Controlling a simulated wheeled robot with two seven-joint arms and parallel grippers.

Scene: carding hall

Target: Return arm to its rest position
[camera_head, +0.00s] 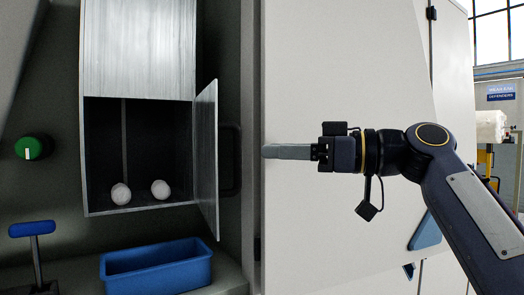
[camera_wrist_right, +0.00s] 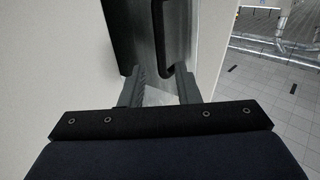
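My right arm (camera_head: 472,200) comes in from the right in the head view and reaches left across the pale machine panel. Its gripper (camera_head: 268,151) points left, with its fingers near the panel's left edge, to the right of an open metal door. In the right wrist view the two fingers (camera_wrist_right: 160,82) stand apart with nothing visibly held between them; a grey metal surface and a dark handle show beyond. I cannot tell the exact gap between fingers and panel. My left arm and gripper are not in view.
An open metal compartment (camera_head: 140,94) holds two white balls (camera_head: 121,194) (camera_head: 160,189). Its door (camera_head: 206,160) swings out toward the right gripper. A blue bin (camera_head: 156,268), a blue-handled lever (camera_head: 32,229) and a green knob (camera_head: 33,147) are at left. Open floor (camera_wrist_right: 275,85) shows at right.

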